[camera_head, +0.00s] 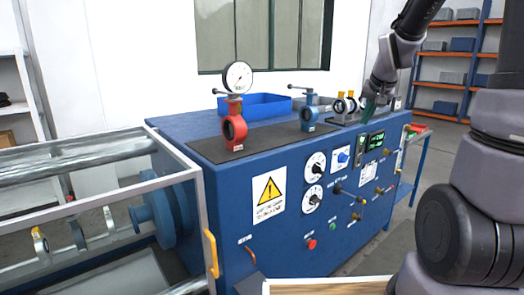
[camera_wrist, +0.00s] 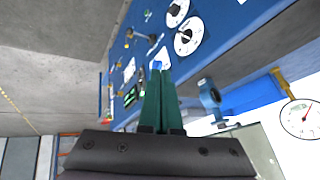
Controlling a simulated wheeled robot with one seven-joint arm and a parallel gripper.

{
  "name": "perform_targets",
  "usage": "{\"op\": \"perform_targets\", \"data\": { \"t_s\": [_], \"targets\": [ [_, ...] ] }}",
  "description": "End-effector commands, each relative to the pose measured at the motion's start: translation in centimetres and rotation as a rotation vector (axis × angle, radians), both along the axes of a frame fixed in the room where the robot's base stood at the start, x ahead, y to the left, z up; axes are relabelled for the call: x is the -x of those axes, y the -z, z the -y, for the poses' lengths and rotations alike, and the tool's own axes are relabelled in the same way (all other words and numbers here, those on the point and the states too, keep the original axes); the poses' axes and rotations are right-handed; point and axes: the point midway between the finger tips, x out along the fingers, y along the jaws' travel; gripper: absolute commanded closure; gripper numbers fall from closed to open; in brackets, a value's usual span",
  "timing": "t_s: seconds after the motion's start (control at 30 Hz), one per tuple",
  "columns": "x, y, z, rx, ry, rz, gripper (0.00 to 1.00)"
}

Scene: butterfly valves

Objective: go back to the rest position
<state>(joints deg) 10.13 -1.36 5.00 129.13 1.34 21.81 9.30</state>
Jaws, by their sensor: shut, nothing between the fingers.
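My gripper is apart from both valves.
The blue cabinet (camera_head: 236,183) carries dials, knobs and a warning sign on its front. A blue bin (camera_head: 254,106) sits on top at the back. A railed rig (camera_head: 90,160) stands at left. Orange-framed shelves (camera_head: 443,85) are at back right. A wooden-edged surface (camera_head: 328,287) is at the bottom.

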Motion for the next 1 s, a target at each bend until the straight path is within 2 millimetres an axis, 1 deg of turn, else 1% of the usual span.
{"op": "perform_targets", "data": {
  "t_s": [0.03,0.1,0.17,0.2,0.33,0.4,0.5,0.6,0.7,0.8,1.0],
  "targets": [
    [2.0,-2.0,-0.8,-0.003,-0.009,0.012,1.00],
    [4.7,-3.8,-1.8,-0.012,-0.020,0.016,1.00],
    [7.1,-5.2,-2.6,-0.022,-0.031,0.019,1.00],
    [8.7,-6.0,-3.2,-0.030,-0.039,0.021,1.00],
    [14.1,-8.1,-4.8,-0.059,-0.065,0.029,1.00],
    [16.7,-8.7,-5.5,-0.077,-0.082,0.033,1.00],
    [19.9,-9.2,-6.3,-0.101,-0.102,0.035,1.00],
    [22.0,-9.3,-6.8,-0.119,-0.118,0.037,1.00],
    [23.1,-9.4,-7.1,-0.128,-0.127,0.037,1.00],
    [23.5,-9.3,-7.2,-0.132,-0.130,0.035,1.00],
    [23.4,-9.3,-7.2,-0.132,-0.129,0.035,1.00]
  ]
}}
